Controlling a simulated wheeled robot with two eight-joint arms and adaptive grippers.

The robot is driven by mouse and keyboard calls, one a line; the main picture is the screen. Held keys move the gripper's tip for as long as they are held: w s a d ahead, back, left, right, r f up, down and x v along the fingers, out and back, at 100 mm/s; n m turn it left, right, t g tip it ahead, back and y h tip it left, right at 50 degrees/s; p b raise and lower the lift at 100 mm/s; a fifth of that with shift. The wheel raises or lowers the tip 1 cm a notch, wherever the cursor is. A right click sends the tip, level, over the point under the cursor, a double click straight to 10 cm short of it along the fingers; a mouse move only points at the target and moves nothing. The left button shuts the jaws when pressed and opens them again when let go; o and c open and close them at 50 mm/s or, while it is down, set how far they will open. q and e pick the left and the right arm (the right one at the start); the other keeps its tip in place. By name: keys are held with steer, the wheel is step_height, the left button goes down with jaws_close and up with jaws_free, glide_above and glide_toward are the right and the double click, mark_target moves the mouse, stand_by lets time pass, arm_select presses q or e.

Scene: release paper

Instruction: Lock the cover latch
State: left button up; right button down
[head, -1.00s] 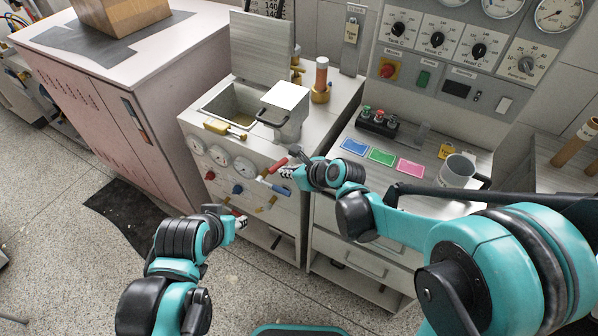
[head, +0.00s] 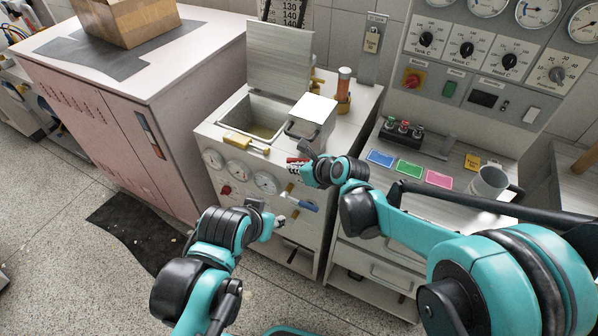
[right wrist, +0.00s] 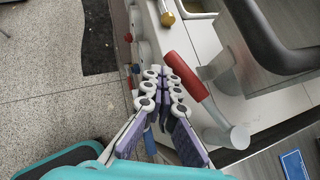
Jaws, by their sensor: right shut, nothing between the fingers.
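A red-handled lever (right wrist: 185,76) on a grey pivot shows in the right wrist view, at the machine's front edge; I cannot tell for sure that it is the cover latch. My right gripper (right wrist: 160,74) is shut and empty, just left of the red handle there; contact is unclear. In the head view my right gripper (head: 292,168) is at the machine's front edge and partly hides the red lever. The flat grey cover (head: 280,55) stands upright behind the open basin. My left gripper (head: 280,221) is low in front of the machine; its fingers are too small to read.
A grey box with a black handle (head: 314,119) stands right of the basin. A yellow-handled fitting (head: 245,144) lies at the basin's front edge. Gauges and a blue-handled valve (head: 300,203) are on the front. A mug (head: 488,182) stands on the right counter.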

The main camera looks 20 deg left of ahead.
mark_target(294, 159)
steer(key=shift+w+a, duration=0.35)
steer(key=shift+w, duration=0.55)
steer(key=shift+w+a, duration=0.3)
steer(key=shift+w, duration=0.65)
arm_select(q)
steer(key=shift+a+f, duration=0.1)
steer(key=shift+f, duration=0.05)
arm_select(e)
steer(key=shift+d, duration=0.1)
